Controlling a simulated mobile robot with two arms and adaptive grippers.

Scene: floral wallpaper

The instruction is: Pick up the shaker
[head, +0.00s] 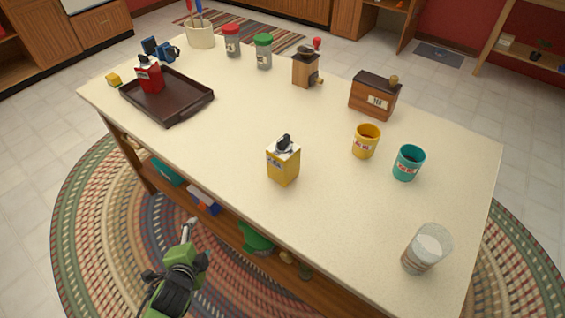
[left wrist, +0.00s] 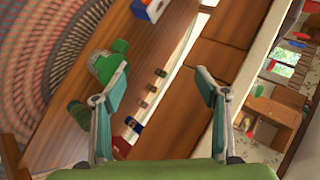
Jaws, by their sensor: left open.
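Two shaker-like jars stand upright at the back of the table: one with a red lid (head: 231,41) and one with a green lid (head: 264,51). A clear, pale-topped glass container (head: 427,248) stands near the front right corner. I cannot tell for certain which one is the shaker. My left gripper (head: 172,250) is low, off the table's near long edge, and far from the jars. In the left wrist view my left gripper (left wrist: 148,85) has its fingers wide apart with nothing between them. My right gripper is not in view.
The table (head: 340,215) also holds a yellow box (head: 283,165), yellow mug (head: 366,141), teal mug (head: 408,163), wooden tea box (head: 374,97), grinder (head: 304,70) and dark tray (head: 180,106) with a red container. A shelf with several items is below.

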